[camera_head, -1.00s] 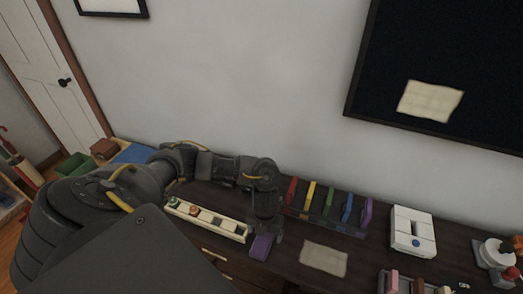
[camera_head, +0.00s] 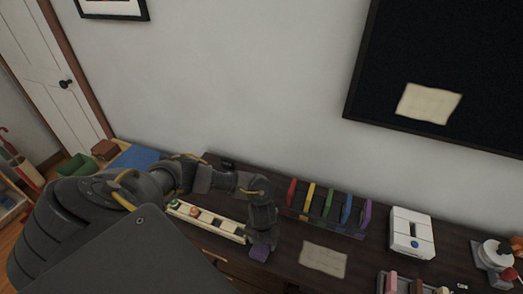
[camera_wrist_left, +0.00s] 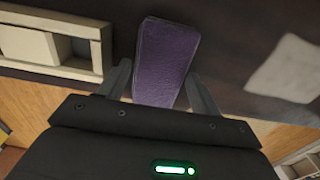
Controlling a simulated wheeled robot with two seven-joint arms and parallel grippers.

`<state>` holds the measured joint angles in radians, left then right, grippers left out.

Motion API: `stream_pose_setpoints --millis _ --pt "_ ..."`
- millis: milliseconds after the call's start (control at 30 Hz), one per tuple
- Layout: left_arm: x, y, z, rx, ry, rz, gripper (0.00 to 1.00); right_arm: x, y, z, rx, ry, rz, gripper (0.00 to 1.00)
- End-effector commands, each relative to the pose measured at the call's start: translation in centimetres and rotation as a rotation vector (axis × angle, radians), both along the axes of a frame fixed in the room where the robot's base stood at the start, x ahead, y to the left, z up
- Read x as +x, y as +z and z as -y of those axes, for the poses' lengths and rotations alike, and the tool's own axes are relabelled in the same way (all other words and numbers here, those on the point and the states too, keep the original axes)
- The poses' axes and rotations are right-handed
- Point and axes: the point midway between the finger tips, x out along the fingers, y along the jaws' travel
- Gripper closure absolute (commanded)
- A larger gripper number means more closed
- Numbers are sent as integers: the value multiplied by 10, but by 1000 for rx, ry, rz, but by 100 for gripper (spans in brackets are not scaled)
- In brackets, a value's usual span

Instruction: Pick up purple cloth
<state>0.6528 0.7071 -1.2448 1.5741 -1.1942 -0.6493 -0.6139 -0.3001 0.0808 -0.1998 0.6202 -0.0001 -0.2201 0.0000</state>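The purple cloth (camera_head: 259,253) is a small block-like folded piece on the dark tabletop, near its front edge. In the left wrist view the purple cloth (camera_wrist_left: 167,50) lies between the two fingers of my left gripper (camera_wrist_left: 158,71). The fingers are apart, with a visible gap on the left side of the cloth and the right finger close to its lower right edge. In the head view my left gripper (camera_head: 262,238) is directly above and behind the cloth and hides part of it. My right gripper is not in view.
A cream tray (camera_head: 206,222) with small compartments stands left of the cloth. A rack of coloured upright panels (camera_head: 328,206) stands behind to the right. A cream sheet (camera_head: 323,259) lies to the right. A white box (camera_head: 411,232) stands farther right.

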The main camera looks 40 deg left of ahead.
Motion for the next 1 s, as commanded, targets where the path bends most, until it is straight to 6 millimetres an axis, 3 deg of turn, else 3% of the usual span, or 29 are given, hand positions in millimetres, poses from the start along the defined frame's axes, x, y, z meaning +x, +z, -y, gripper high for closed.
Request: stream_pose_setpoints --millis 33,200,567,767,933,1000 --pt "0 0 0 0 0 0 43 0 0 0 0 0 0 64" --pt "0 0 0 0 0 1 64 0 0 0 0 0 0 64" --pt "1 7 0 -2 -1 2 64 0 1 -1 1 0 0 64" --pt "1 37 3 -3 -4 4 64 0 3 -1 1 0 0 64" --pt "-5 76 36 -4 -11 6 64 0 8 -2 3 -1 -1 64" --pt "-7 98 48 1 -12 8 64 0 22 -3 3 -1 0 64"
